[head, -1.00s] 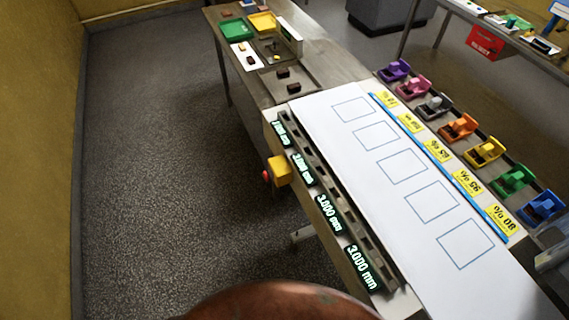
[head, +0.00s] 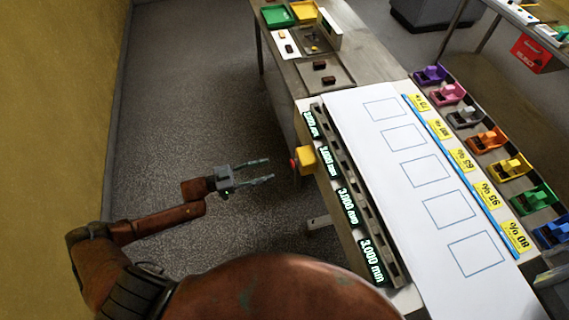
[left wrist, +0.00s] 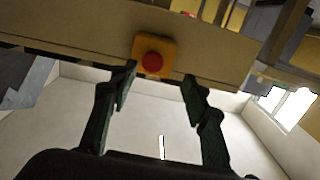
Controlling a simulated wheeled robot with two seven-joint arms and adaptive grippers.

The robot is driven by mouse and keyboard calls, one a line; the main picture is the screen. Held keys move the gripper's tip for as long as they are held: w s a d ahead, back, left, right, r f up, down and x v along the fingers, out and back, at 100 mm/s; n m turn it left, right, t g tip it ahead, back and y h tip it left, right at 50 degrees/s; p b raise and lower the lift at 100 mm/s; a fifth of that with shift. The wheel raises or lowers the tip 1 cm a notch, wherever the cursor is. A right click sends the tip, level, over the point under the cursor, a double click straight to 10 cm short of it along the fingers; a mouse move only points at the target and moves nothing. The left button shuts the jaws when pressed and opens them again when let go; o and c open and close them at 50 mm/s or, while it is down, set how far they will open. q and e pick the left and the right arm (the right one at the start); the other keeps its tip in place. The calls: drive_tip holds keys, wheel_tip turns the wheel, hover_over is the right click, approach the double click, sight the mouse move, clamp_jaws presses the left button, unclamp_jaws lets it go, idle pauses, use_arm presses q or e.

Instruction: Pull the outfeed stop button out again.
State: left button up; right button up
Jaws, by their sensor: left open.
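The outfeed stop button is a red button (head: 293,164) on a yellow box (head: 307,159), fixed to the left side of the bench in the head view. My left gripper (head: 271,170) is open and empty, its fingers pointing at the button from the left with a small gap. In the left wrist view the red button (left wrist: 152,63) on its yellow housing (left wrist: 170,46) is ahead of the open fingertips (left wrist: 157,82), a little above and between them. Nothing is between the fingers. I cannot tell how far the button is pressed in. My right gripper is not in view.
The bench edge (head: 345,230) carries several green number displays beside the button. A white sheet (head: 390,120) with blue squares and a row of coloured holders (head: 510,167) lie to the right. The floor (head: 200,110) left of the bench is clear.

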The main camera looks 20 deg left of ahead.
sight(294, 163)
use_arm(q)
drive_tip(key=r+x, duration=0.1)
drive_tip(key=x, duration=0.7)
drive_tip(key=shift+s+d+r+h, duration=0.25)
drive_tip(key=shift+s+h, duration=0.05)
drive_tip(key=shift+s, duration=0.15)
drive_tip(key=shift+c, duration=0.2)
clamp_jaws()
